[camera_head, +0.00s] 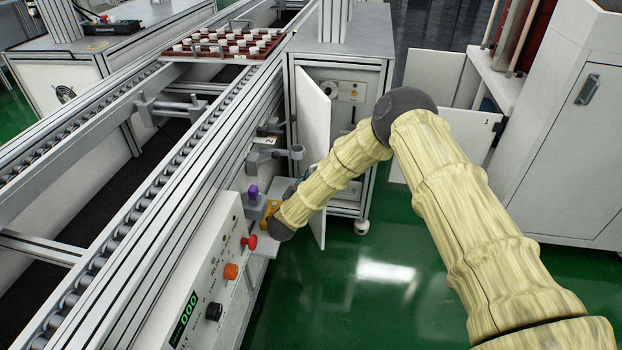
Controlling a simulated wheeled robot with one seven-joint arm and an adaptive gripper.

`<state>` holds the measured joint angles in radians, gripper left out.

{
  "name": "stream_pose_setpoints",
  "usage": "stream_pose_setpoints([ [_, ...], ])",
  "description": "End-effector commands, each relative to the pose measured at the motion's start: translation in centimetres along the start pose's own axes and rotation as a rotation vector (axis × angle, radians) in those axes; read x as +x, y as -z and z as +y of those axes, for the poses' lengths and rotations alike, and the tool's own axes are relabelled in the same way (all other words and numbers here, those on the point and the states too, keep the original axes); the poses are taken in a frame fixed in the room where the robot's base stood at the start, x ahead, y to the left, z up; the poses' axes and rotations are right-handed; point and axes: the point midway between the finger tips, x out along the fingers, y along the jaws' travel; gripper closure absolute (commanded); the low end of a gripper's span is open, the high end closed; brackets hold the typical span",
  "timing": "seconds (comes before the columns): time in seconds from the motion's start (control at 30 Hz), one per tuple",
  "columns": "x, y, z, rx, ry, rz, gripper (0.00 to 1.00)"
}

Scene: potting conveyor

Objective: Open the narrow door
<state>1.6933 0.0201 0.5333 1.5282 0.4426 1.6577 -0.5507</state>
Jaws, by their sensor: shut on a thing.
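The narrow door (313,112) is a tall white panel on the left of the grey cabinet (345,55). It stands open, swung outward toward me, and the cabinet's inside shows to its right. My pale yellow arm crosses in front of the door's lower half. Only a dark part of my gripper (291,190) shows, at the left of the door behind my wrist. It is shut at the door. The fingertips and the exact place of the grip are hidden.
A conveyor (190,160) with rollers runs along the left. A control panel (215,270) with red, orange and black knobs is close below my wrist. A red tray (225,43) of small pots is at the back. Green floor (380,290) is clear right of the door.

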Motion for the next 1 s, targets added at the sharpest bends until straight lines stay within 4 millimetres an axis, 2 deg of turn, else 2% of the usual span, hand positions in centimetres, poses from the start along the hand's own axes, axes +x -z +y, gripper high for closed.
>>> stream_pose_setpoints([
  [0.1, 0.0, 0.0, 0.0, -0.002, 0.0, 0.0, 1.0],
  [0.13, 0.0, 0.0, 0.0, -0.002, 0.0, 0.0, 0.85],
  [0.23, -0.1, 0.0, -0.1, -0.001, 0.001, 0.0, 0.68],
  [0.63, 0.1, -0.1, 0.0, -0.001, 0.002, 0.0, 0.68],
  [1.0, 1.8, -0.2, 2.9, 0.0, 0.012, 0.0, 0.68],
])
